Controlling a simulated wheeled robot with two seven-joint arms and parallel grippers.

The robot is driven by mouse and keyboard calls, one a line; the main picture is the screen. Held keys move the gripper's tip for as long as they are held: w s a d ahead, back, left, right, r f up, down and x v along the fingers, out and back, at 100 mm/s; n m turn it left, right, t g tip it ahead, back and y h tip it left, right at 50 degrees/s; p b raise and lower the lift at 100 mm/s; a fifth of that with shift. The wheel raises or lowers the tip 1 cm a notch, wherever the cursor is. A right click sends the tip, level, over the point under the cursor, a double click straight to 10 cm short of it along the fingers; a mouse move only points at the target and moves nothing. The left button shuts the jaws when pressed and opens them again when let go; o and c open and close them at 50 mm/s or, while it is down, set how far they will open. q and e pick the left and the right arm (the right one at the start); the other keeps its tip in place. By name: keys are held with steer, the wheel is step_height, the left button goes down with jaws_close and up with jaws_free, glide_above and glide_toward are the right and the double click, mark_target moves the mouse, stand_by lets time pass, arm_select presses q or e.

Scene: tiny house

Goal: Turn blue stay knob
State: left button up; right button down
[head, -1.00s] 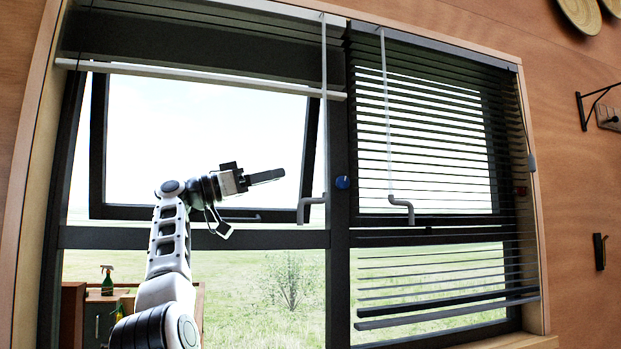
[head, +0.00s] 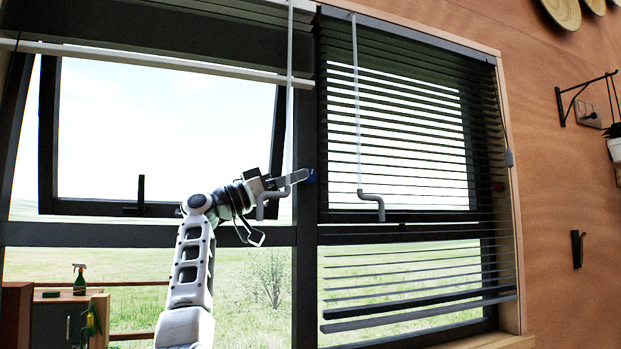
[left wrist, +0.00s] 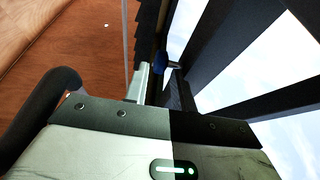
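The blue stay knob (head: 312,176) is a small round knob on the dark upright post between the two windows. My left gripper (head: 297,178) is at the post, its fingertips right beside the knob in the head view. In the left wrist view the blue knob (left wrist: 160,62) shows just past the tips of the fingers (left wrist: 158,82), which stand apart with a gap between them. Whether the fingers touch the knob I cannot tell. My right gripper is not in view.
A grey blind crank (head: 268,198) hangs right by my left gripper; another crank (head: 373,200) hangs over the right window. The left window sash (head: 48,130) is tilted open. Slatted blinds (head: 400,130) cover the right window. A red knob (head: 498,186) sits on the right frame.

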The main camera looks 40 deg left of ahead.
arm_select(q)
steer(key=shift+x, duration=0.95)
steer(key=shift+s+r, duration=0.1)
steer(key=shift+r, duration=0.05)
jaws_close()
